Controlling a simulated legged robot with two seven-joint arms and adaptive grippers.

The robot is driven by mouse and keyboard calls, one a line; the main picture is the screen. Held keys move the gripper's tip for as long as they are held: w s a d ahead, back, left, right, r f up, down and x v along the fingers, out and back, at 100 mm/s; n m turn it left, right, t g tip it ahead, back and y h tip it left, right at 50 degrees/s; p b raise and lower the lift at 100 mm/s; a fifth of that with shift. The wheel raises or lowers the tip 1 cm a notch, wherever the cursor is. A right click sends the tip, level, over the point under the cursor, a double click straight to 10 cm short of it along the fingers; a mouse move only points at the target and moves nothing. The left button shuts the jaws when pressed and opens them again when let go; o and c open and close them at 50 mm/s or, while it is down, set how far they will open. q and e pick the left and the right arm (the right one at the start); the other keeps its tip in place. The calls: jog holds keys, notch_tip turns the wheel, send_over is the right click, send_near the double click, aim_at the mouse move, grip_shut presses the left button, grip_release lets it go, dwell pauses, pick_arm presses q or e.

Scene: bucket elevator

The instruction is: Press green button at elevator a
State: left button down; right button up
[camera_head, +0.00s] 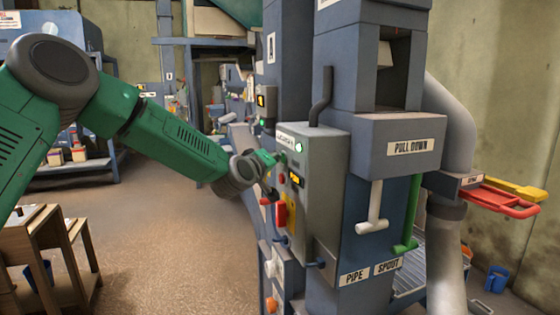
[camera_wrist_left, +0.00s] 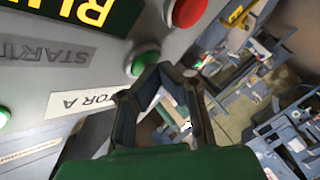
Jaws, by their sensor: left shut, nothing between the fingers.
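The grey control box (camera_head: 318,185) of the elevator stands in the middle of the head view, with buttons and a lit display on its left-hand face. My left gripper (camera_head: 268,158) is at the upper part of that face, shut and empty. In the left wrist view the closed fingertips (camera_wrist_left: 165,70) are beside the green button (camera_wrist_left: 143,60), overlapping its edge; I cannot tell if they touch. A "START" label (camera_wrist_left: 55,53) and a label ending in "TOR A" (camera_wrist_left: 75,101) are nearby. My right gripper is not in view.
A red button (camera_wrist_left: 187,12) is close to the green one. A green lamp (camera_head: 299,146) glows on the box. White (camera_head: 374,210) and green (camera_head: 411,215) handles hang to the right. A wooden stand (camera_head: 38,240) is at the left; the floor between is clear.

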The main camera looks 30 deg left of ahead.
pick_arm(q)
jog(key=shift+s, duration=0.1)
jog(key=shift+s+a, duration=0.45)
jog(key=shift+s, duration=0.15)
jog(key=shift+a, duration=0.15)
jog(key=shift+s+a, duration=0.8)
jog(key=shift+s, duration=0.15)
jog(key=shift+s+a, duration=0.75)
jog(key=shift+s, duration=0.2)
